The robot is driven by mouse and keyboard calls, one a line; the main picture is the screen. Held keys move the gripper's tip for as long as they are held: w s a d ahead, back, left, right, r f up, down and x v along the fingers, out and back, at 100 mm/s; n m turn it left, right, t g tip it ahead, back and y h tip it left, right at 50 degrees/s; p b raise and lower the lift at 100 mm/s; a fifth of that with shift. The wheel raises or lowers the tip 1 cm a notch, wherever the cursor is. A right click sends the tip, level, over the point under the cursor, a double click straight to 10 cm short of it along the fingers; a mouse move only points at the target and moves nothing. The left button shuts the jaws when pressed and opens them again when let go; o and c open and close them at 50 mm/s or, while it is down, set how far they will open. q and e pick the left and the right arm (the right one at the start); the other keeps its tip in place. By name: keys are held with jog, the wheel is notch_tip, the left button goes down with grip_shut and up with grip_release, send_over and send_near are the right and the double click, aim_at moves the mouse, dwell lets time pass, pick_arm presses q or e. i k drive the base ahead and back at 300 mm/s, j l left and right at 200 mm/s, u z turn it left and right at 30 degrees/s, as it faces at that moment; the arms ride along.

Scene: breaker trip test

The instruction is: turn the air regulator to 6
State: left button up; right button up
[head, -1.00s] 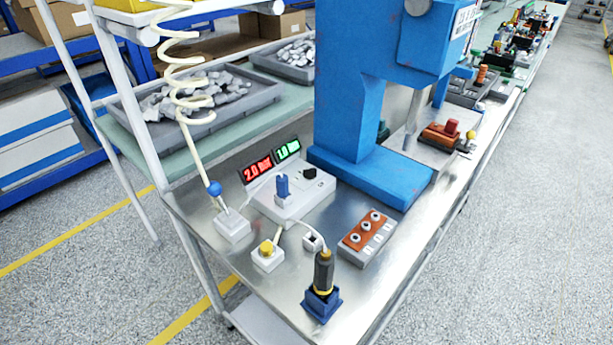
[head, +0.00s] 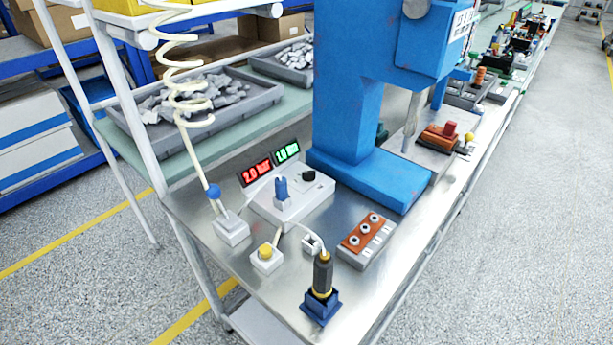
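A white control box (head: 290,203) sits on the steel bench top, with a blue upright knob or handle (head: 281,188) and a small black knob (head: 308,175) on it. I cannot tell for sure which of the two is the air regulator's knob. Behind the box, a red display (head: 256,172) reads 2.0 bar and a green display (head: 287,151) reads 1.0, its unit too small to be sure of. Neither of my grippers shows in the head view, and nothing touches the box's knobs.
A white block (head: 231,230) with a coiled hose is left of the box. A yellow-button block (head: 266,259), a dark-handled tool in a blue holder (head: 320,309) and an orange-topped block (head: 366,243) stand in front. A big blue press (head: 348,120) rises behind on the right.

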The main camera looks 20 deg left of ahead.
aim_at(308, 176)
jog(key=i+l, duration=0.1)
jog(key=l, duration=0.25)
jog(key=i+l+u, duration=0.1)
jog(key=l, duration=0.3)
jog(key=i+l+u, duration=0.1)
jog(key=l, duration=0.25)
jog(key=i+l, duration=0.1)
jog(key=l, duration=0.3)
